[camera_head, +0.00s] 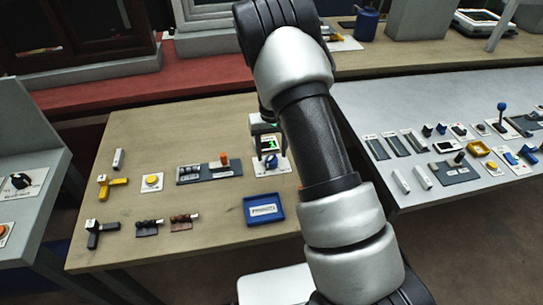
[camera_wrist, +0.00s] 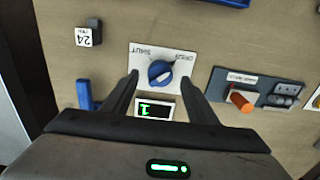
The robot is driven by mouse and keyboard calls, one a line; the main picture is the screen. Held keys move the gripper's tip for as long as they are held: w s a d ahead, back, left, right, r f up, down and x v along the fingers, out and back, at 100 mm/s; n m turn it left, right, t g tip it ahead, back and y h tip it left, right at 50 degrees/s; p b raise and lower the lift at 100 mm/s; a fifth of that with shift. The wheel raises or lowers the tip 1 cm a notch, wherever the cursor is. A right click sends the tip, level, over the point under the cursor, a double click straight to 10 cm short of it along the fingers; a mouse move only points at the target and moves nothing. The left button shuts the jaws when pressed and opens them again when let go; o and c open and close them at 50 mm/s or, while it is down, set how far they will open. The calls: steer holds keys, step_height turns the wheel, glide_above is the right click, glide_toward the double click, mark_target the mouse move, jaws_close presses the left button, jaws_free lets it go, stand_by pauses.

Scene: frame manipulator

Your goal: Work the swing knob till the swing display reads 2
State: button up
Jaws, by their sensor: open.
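The blue swing knob (camera_wrist: 160,72) sits on a white plate (camera_wrist: 178,53) whose lettering appears upside down in the wrist view. In the head view the knob (camera_head: 271,161) is partly behind my gripper. The swing display (camera_wrist: 155,110) is a small black window below the knob, with a green figure like a 1, seen upside down. My gripper (camera_wrist: 159,80) is open, its two fingers reaching to either side of the knob with gaps showing. I cannot tell whether the fingertips are level with the knob. My gripper (camera_head: 265,138) is also over the plate in the head view.
A panel with an orange handle (camera_wrist: 241,101) lies right of the knob in the wrist view. A small block marked 24 (camera_wrist: 84,37) and a blue part (camera_wrist: 84,95) are on the left. In the head view a blue tray (camera_head: 279,216) lies in front, and a yellow button (camera_head: 152,180) further left.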

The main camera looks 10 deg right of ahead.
mark_target(272, 161)
steer(key=shift+f, duration=1.2)
steer(key=c, duration=1.1)
steer(key=shift+o, duration=0.2)
